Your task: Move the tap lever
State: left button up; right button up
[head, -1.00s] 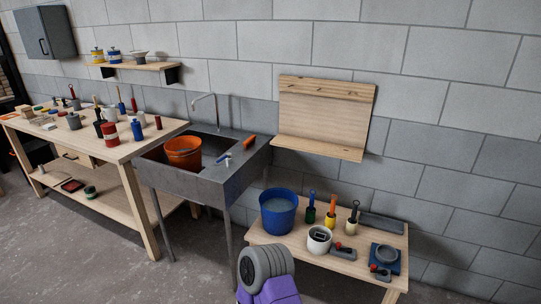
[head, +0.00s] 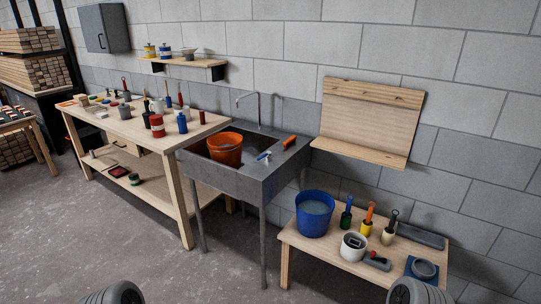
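The tap (head: 258,107) is a thin metal pipe with a bent spout. It rises from the back edge of the grey sink (head: 262,184). Its lever is too small to make out at this distance. My grippers are not in view. Only grey ribbed parts of mine show at the bottom edge, at left and right, well in front of the sink and apart from it.
An orange bucket (head: 225,149) stands in the sink. A small blue-and-white item (head: 263,156) and an orange item (head: 289,142) lie on its right side. A cluttered workbench (head: 115,126) is left. A low table (head: 335,262) with a blue bucket (head: 314,213) is right. Floor in front is clear.

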aim_at(268, 153)
jog(key=u, duration=0.45)
jog(key=i, duration=0.5)
jog(key=u, duration=0.55)
jog(key=i, duration=0.85)
jog(key=z, duration=0.3)
